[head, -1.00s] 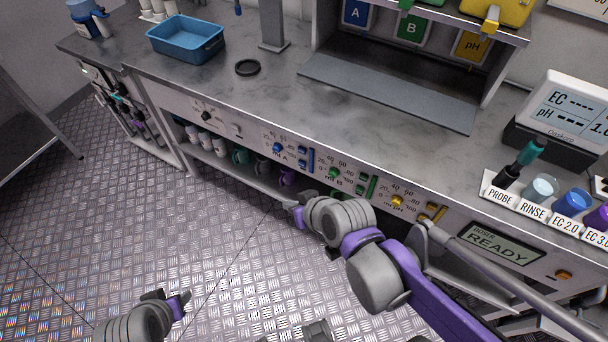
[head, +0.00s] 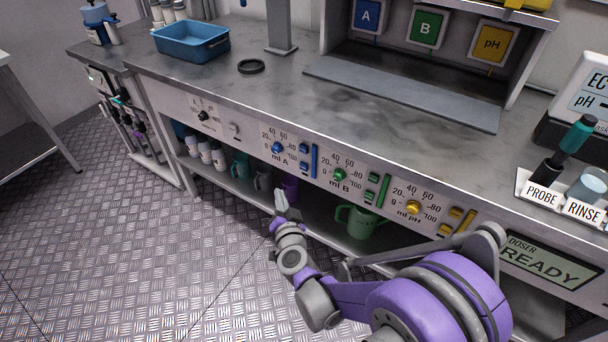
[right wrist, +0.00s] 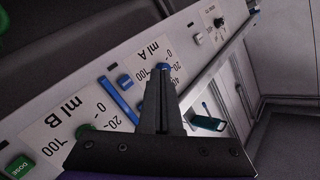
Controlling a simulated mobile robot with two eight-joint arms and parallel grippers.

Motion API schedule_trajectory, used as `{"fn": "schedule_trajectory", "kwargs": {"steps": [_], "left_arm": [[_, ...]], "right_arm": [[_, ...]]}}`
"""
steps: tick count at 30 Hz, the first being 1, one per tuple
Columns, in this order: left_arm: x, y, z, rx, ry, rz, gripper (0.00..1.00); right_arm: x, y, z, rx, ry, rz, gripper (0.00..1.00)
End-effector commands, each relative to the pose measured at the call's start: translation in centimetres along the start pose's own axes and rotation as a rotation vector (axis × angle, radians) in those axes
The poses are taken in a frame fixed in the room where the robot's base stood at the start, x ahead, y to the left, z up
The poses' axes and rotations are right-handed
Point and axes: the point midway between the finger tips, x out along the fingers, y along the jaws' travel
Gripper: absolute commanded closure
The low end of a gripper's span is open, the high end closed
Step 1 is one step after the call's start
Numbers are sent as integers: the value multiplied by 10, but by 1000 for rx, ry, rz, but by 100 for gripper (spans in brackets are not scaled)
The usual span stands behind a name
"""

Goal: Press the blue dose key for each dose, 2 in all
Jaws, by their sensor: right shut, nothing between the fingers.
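The blue A section of the dosing panel has a round blue knob (head: 277,148), two small blue keys (head: 304,148) and a tall blue bar (head: 314,161). Lettering on the blue keys is too small to read in the head view. My right gripper (head: 281,202) is shut and empty, in front of the bench and below the blue section, apart from the keys. In the right wrist view its fingers (right wrist: 162,90) point at the panel and partly cover the blue knob (right wrist: 165,66); a small blue key (right wrist: 125,81) and the blue bar (right wrist: 118,101) show left of them. My left gripper is out of view.
Green B keys (head: 374,178) and yellow pH keys (head: 456,212) sit to the right on the panel. The doser screen (head: 545,262) reads READY. A green mug (head: 358,221) stands on the shelf below. The floor in front is clear.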

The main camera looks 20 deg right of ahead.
Motion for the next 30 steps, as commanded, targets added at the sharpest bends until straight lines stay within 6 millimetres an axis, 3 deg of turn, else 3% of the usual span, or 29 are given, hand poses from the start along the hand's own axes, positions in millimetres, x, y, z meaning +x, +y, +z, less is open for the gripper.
{"fn": "schedule_trajectory", "kwargs": {"steps": [14, 30], "left_arm": [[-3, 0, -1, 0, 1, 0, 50], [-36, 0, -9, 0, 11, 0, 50]], "right_arm": [[5, 3, -5, -1, 3, 1, 100], [53, 37, -41, -1, 3, 1, 100]]}}
